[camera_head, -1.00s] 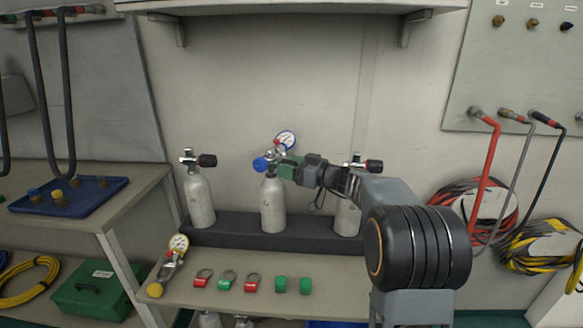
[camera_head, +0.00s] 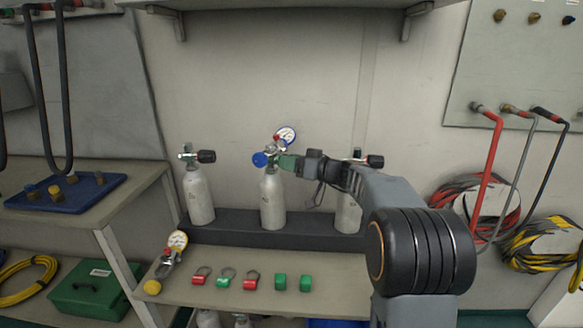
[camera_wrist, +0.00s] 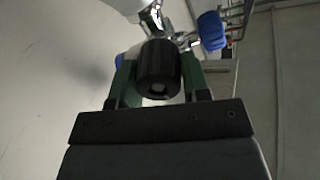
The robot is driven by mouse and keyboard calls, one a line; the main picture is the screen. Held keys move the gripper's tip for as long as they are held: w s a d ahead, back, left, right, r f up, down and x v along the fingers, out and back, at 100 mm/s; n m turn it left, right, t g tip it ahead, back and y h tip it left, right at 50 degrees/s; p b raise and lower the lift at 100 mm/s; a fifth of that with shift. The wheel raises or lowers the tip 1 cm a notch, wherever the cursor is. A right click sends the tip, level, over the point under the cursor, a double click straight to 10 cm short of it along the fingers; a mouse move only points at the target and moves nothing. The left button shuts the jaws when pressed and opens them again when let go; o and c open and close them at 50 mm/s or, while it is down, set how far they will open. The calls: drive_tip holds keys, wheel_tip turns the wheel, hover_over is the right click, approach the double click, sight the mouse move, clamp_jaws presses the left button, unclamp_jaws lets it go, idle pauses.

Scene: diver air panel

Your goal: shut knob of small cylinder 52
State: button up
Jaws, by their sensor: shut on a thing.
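Three small grey cylinders stand in a row; their numbers are not readable. My gripper (camera_head: 283,162) is at the valve of the middle cylinder (camera_head: 272,204), coming from the right. In the wrist view the black knob (camera_wrist: 159,72) lies between my green fingers, which are shut on it. This knob is hidden by my gripper in the head view. A gauge (camera_head: 286,135) and a blue knob (camera_head: 261,159) sit on the same valve. The blue knob also shows in the wrist view (camera_wrist: 212,30).
The left cylinder (camera_head: 200,199) and right cylinder (camera_head: 348,214) stand on either side in the dark rack (camera_head: 240,228). The right one is partly behind my arm. A loose gauge fitting (camera_head: 177,241), red and green tags and green caps lie on the bench (camera_head: 220,298).

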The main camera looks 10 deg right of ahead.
drive_tip(key=m+b, duration=0.1)
drive_tip(key=m, duration=0.3)
drive_tip(key=shift+f+m, duration=0.1)
drive_tip(key=shift+m, duration=0.2)
drive_tip(key=m, duration=0.5)
drive_tip(key=shift+w, duration=0.1)
drive_tip(key=m+p, duration=0.3)
drive_tip(key=m, duration=0.2)
drive_tip(key=shift+m+g, duration=0.3)
drive_tip(key=shift+m+p, duration=1.35)
drive_tip(key=shift+m, duration=0.65)
drive_tip(key=shift+f, duration=0.1)
drive_tip(key=o, duration=0.9)
drive_tip(key=shift+o, duration=0.2)
drive_tip(key=shift+d, duration=0.1)
